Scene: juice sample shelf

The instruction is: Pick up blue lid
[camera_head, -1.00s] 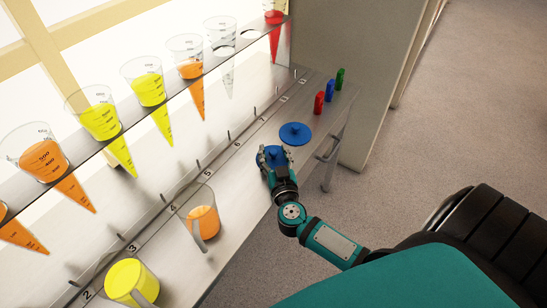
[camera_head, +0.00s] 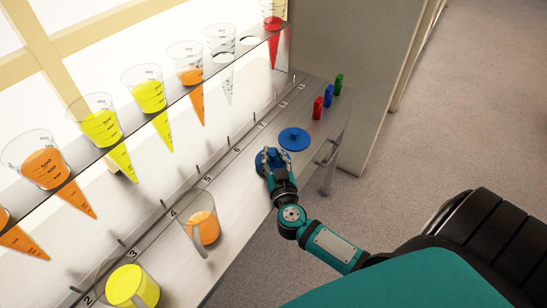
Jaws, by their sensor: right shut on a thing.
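Two round blue lids are in the head view. One blue lid (camera_head: 294,139) lies flat on the shelf counter with a small knob on top; nothing touches it. My right gripper (camera_head: 270,158) is at the other blue lid (camera_head: 264,167), just left of and nearer than the first, and is shut on it. The fingers and palm hide part of this lid. I cannot tell whether it is clear of the counter. My left gripper is not in view.
Red, blue and green small blocks (camera_head: 328,95) stand at the counter's far right end. Jugs with orange (camera_head: 205,228) and yellow (camera_head: 131,287) juice stand at the left. Cone beakers hang in the upper rack. A rail handle (camera_head: 328,152) juts from the counter's front edge.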

